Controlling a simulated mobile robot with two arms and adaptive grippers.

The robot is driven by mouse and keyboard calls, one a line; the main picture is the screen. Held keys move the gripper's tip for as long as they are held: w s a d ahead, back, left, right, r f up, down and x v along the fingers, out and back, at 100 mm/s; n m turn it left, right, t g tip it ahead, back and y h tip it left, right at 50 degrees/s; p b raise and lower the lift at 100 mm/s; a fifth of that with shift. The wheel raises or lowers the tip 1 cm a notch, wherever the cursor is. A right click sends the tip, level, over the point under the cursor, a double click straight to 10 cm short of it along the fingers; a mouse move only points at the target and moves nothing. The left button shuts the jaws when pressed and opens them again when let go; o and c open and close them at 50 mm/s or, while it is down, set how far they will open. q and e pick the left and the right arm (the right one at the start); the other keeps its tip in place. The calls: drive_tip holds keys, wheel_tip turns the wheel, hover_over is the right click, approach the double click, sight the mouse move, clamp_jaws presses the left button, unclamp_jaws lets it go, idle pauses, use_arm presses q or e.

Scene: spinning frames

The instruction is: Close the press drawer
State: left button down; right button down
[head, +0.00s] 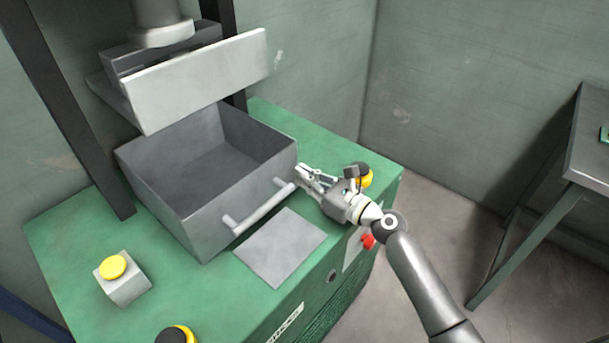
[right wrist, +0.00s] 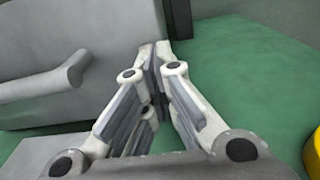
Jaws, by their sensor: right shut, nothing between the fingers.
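The press drawer (head: 190,215) is a grey open box, pulled out and empty, on the green press base. Its bar handle (head: 258,206) runs along the front face. My right gripper (head: 301,172) is shut and empty at the right end of the drawer front, close beside the handle's right end. In the right wrist view the shut fingertips (right wrist: 155,62) are at the right edge of the drawer front (right wrist: 75,45), with the handle (right wrist: 45,82) to their left. I cannot tell whether they touch the drawer. My left gripper is not in view.
A light grey press plate (head: 195,80) hangs above the drawer's back. Yellow buttons (head: 112,267) stand on the green base (head: 70,235), one (head: 364,175) just behind my right gripper. A flat grey plate (head: 280,248) lies before the drawer. A table (head: 590,150) stands right.

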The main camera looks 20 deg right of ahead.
sight(290, 167)
drive_tip(key=shift+w+a, duration=0.1)
drive_tip(key=shift+w, duration=0.05)
drive_tip(key=x, duration=0.4)
drive_tip(key=shift+w+a+r, duration=0.1)
drive_tip(key=shift+w+a, duration=0.05)
drive_tip(key=shift+w, duration=0.1)
drive_tip(key=shift+r, duration=0.1)
idle(0.3)
